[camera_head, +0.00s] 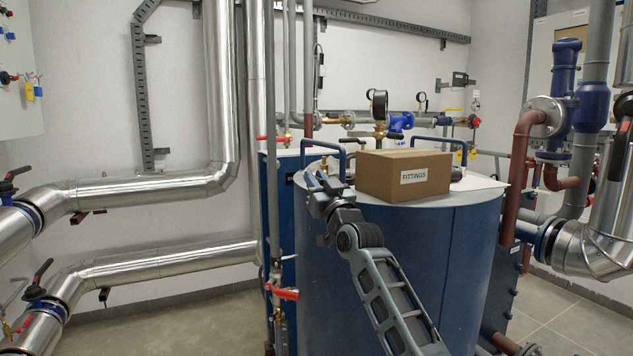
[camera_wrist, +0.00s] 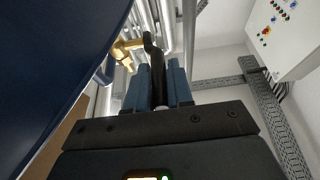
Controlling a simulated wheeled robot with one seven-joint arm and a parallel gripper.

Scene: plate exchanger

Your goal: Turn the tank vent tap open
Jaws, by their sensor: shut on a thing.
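A brass tap (camera_wrist: 124,50) shows in the wrist view, at the side of the dark blue tank wall. Its black lever (camera_wrist: 153,48) runs down between the two blue fingers of my gripper (camera_wrist: 159,72), which is shut on it. In the head view my gripper (camera_head: 316,178) is at the upper left edge of the blue tank (camera_head: 400,262). How far the tap is turned cannot be told.
A cardboard box marked FITTINGS (camera_head: 404,176) stands on the tank top, right of my gripper. A blue loop handle (camera_head: 323,144) rises close behind. A vertical pipe with a red lever (camera_head: 284,293) stands left of the tank. Insulated pipes (camera_head: 130,190) run along the left.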

